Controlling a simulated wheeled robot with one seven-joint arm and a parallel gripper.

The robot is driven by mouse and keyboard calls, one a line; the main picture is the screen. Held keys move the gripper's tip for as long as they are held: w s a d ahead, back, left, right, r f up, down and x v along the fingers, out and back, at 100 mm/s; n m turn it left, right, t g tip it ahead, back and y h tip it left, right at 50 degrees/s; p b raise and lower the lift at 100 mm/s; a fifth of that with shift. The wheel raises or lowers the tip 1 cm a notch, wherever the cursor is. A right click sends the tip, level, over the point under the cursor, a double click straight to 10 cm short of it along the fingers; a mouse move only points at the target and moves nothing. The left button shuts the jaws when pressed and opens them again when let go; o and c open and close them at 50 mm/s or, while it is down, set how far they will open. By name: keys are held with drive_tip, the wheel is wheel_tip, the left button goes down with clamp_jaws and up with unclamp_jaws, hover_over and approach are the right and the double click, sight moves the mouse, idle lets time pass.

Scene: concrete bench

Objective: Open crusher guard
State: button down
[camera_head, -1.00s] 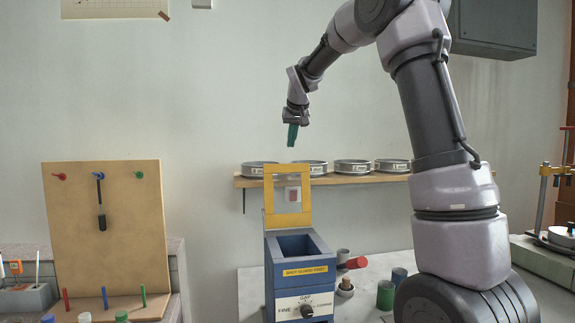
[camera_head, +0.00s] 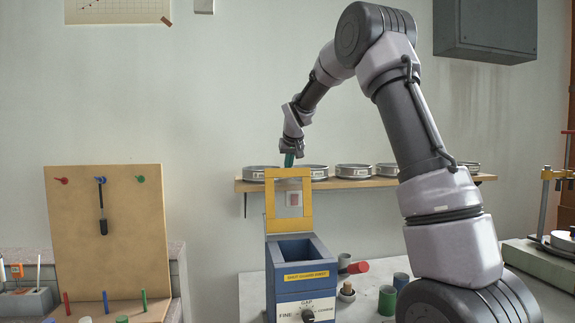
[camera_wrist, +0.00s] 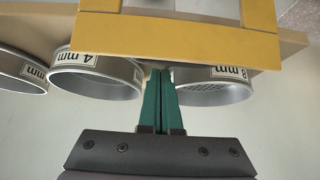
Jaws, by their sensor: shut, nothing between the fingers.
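The crusher (camera_head: 303,290) is a blue box with an open square hopper on top and a dial on its front. Its yellow guard (camera_head: 270,213), a frame with a window, stands upright at the hopper's back edge, leaving the hopper mouth uncovered. My gripper (camera_head: 289,163) is at the guard's top edge, its fingertips partly hidden behind it. In the wrist view my teal fingers (camera_wrist: 159,82) are closed together and empty, close to the edge of the yellow guard (camera_wrist: 180,40). I cannot tell whether they touch it.
A wall shelf (camera_head: 352,183) with several labelled sieves runs close behind the guard. A red-ended handle (camera_head: 357,267) and small cups (camera_head: 387,299) stand right of the crusher. A wooden board (camera_head: 125,235) with coloured pegs is at the left.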

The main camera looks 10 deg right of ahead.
sight(292, 173)
drive_tip(key=shift+s+f, duration=0.1)
drive_tip(key=shift+s, duration=0.4)
drive_tip(key=shift+s+r, duration=0.2)
drive_tip(key=shift+s, duration=0.15)
drive_tip(key=s, duration=0.3)
drive_tip(key=s+r, duration=0.1)
drive_tip(key=s, duration=0.2)
drive_tip(key=shift+s+r, duration=0.15)
drive_tip(key=shift+s, duration=0.2)
drive_tip(key=shift+r, duration=0.1)
